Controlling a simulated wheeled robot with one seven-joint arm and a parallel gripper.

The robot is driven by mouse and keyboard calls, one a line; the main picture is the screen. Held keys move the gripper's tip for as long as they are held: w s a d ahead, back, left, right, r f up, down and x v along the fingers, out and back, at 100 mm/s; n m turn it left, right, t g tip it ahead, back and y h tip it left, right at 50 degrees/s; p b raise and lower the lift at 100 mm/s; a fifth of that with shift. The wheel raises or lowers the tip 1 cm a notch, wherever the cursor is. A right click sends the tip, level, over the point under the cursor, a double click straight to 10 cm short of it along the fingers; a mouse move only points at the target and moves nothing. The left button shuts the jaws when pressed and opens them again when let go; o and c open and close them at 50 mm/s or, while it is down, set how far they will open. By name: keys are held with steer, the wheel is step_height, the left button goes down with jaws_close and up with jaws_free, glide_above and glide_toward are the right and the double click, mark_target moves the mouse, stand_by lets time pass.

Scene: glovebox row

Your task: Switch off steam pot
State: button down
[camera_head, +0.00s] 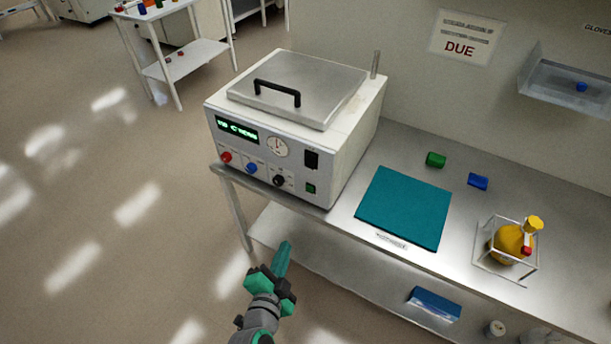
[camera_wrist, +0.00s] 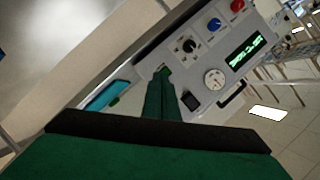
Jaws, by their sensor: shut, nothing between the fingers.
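The steam pot (camera_head: 277,156) is a white box with a steel lid and black handle, standing at the left end of the steel bench. Its front panel has a lit green display (camera_head: 237,130), a round gauge (camera_head: 277,147), red, blue and black knobs, a black switch (camera_head: 311,160) and a small green button (camera_head: 310,188). My gripper (camera_head: 287,245) is shut and empty, in front of and below the panel. In the wrist view the panel shows beyond my fingertips (camera_wrist: 162,72), with the black switch (camera_wrist: 190,100) beside them; the green button is mostly hidden behind the tips.
A teal mat (camera_head: 405,208) lies right of the pot, with green (camera_head: 435,160) and blue (camera_head: 478,181) items behind it. A yellow flask (camera_head: 512,243) stands in a wire frame farther right. A lower shelf holds a blue box (camera_head: 435,303).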

steer(key=w+a+r+m+h, duration=0.1)
steer(key=w+r+m+h, duration=0.3)
steer(key=r+m, duration=0.7)
steer(key=shift+w+r+g+h, duration=0.3)
steer(key=shift+w+r+h, duration=0.1)
steer(key=shift+w+r, duration=0.4)
steer(key=shift+w+f, duration=0.1)
glide_toward(310, 161)
steer(key=w+d+f, duration=0.3)
steer(key=w, duration=0.1)
steer(key=shift+w+d+f, duration=0.3)
steer(key=shift+w+f, duration=0.05)
steer(key=shift+f, duration=0.05)
